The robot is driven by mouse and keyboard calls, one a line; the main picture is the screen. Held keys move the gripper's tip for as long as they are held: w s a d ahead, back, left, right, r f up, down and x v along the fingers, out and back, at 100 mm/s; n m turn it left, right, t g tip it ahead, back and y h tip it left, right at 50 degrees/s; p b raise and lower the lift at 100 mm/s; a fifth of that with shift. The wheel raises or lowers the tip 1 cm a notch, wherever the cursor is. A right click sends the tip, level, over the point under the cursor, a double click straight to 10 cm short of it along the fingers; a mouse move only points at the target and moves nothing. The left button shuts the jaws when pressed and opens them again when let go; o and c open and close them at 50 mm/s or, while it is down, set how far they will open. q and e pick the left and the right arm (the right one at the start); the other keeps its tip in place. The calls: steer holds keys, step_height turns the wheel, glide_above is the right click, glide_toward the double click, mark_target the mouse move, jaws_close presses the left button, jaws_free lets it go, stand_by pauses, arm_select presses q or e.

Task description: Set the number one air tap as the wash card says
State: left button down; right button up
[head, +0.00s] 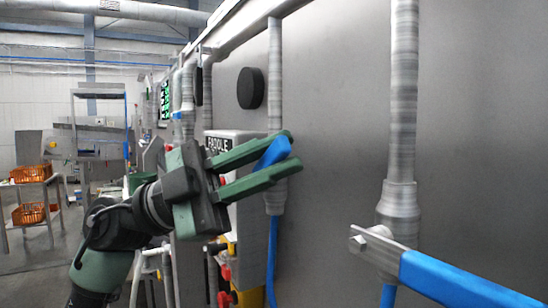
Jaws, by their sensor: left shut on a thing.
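My left gripper (291,153) has its two green fingers on either side of a blue tap handle (272,154) and is shut on it. This handle sits on a grey vertical pipe (275,75) against the steel wall, and a blue hose (272,255) hangs below. The fingers hide part of the handle and its valve. A second tap has a long blue lever (455,280) at the lower right, pointing right and slightly down. No number shows on either tap. I see no readable wash card. My right gripper is out of view.
A grey box labelled PADDLE (219,144) is behind my gripper, with red and yellow controls (225,272) lower down. A black round knob (251,88) sticks out of the wall. A green display (165,99) is farther back. Orange crates (31,174) stand on a rack at left.

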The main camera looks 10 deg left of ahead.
arm_select(q)
steer(key=c, duration=1.3)
jaws_free()
steer(key=shift+f, duration=0.1)
steer(key=shift+a, duration=0.1)
steer(key=shift+w+a+f, duration=0.1)
steer(key=shift+a+f, duration=0.1)
steer(key=shift+a, duration=0.1)
steer(key=b+v, duration=0.2)
steer(key=v, duration=0.5)
steer(key=shift+r, duration=0.1)
